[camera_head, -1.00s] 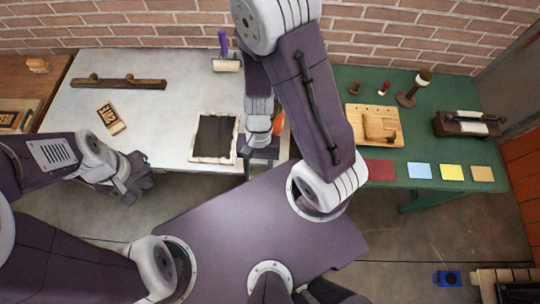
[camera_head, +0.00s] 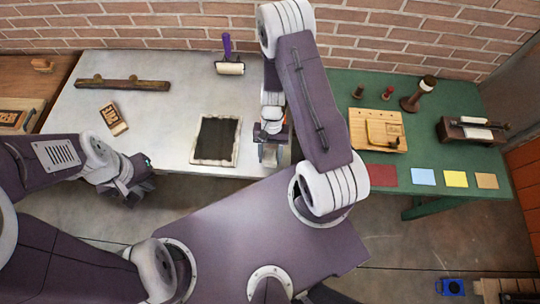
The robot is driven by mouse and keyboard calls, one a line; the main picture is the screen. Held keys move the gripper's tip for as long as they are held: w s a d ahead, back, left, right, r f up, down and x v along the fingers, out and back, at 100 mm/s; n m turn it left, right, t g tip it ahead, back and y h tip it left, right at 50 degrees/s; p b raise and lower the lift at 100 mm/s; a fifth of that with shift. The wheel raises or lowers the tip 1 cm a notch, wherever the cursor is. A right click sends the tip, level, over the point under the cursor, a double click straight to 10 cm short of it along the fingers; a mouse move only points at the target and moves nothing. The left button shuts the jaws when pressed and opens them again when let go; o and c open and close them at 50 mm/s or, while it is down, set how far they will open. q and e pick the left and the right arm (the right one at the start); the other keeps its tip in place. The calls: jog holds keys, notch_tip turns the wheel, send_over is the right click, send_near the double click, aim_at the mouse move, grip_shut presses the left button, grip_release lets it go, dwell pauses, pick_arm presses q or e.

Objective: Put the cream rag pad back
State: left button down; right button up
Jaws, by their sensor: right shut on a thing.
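My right gripper (camera_head: 272,153) points down over the front right corner of the pale worktop, at the gap to the green table. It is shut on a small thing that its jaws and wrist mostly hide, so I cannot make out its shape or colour. I cannot pick out the cream rag pad for certain anywhere in view. My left gripper (camera_head: 140,193) hangs in front of the pale worktop's front edge, away from any object; its jaw gap is too unclear to judge.
The pale worktop (camera_head: 165,110) bears a black slab with a ragged cream border (camera_head: 217,139), a purple-handled roller (camera_head: 229,68) and a lettered block (camera_head: 113,119). The green table (camera_head: 440,100) bears a wooden board (camera_head: 360,128) and red, blue, yellow and tan squares (camera_head: 487,181).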

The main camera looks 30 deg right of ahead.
jog(key=shift+f, duration=0.25)
jog(key=shift+f, duration=0.1)
jog(key=o, duration=1.2)
